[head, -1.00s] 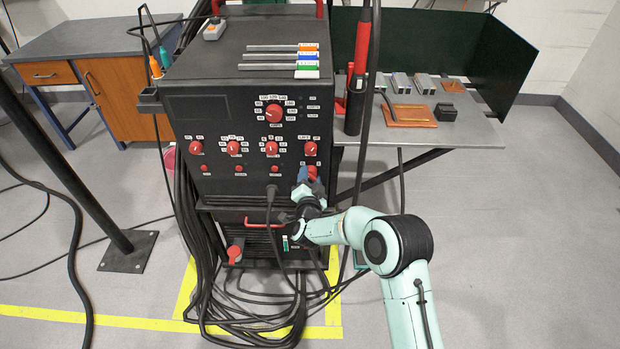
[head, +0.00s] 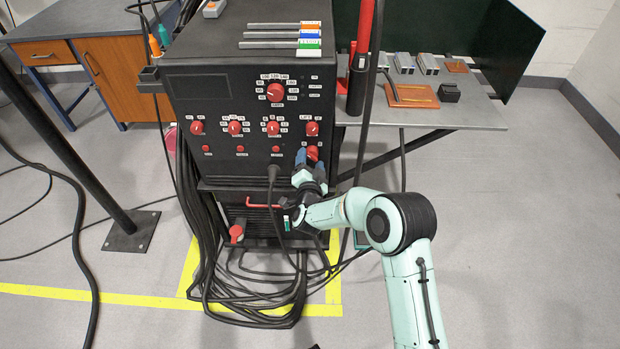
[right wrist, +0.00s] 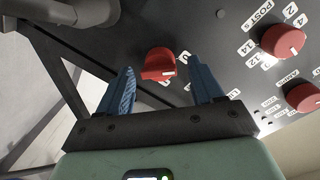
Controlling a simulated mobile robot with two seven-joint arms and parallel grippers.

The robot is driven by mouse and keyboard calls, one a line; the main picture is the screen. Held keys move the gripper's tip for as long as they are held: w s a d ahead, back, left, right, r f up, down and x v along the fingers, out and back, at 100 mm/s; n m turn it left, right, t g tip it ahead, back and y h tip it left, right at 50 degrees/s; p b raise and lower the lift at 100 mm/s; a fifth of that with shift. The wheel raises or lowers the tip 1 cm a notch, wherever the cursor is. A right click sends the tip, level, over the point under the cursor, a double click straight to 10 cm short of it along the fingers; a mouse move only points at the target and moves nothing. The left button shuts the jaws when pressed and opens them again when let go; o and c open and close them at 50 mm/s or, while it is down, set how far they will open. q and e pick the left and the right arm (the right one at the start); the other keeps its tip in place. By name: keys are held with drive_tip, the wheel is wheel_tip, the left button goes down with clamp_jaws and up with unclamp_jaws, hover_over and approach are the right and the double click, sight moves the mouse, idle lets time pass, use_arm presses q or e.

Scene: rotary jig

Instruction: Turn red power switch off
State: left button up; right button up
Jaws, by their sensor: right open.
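The red power switch (head: 313,153) is a red knob low on the right of the black machine's front panel. It also shows in the right wrist view (right wrist: 158,64), with a pale mark on its edge and a "0" label beside it. My right gripper (head: 309,161) is in front of the switch. In the right wrist view my right gripper (right wrist: 160,78) is open, with one blue finger on each side of the knob. Gaps show between the fingers and the knob, and I see no firm contact. My left gripper is not in view.
Other red knobs, such as the big top one (head: 275,92), fill the black machine's panel (head: 215,100). A cable plug (head: 273,170) and a red handle (head: 262,206) are left of my right gripper. A grey side table (head: 440,118) stands right; cables lie on the floor.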

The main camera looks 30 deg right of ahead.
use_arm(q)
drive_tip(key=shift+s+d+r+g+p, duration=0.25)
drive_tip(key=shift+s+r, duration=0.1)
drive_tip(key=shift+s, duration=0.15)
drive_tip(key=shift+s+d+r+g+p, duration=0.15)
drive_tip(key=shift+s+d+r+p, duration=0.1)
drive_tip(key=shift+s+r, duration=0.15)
use_arm(e)
drive_tip(key=v, duration=1.1)
drive_tip(key=shift+s, duration=0.15)
drive_tip(key=shift+a, duration=0.1)
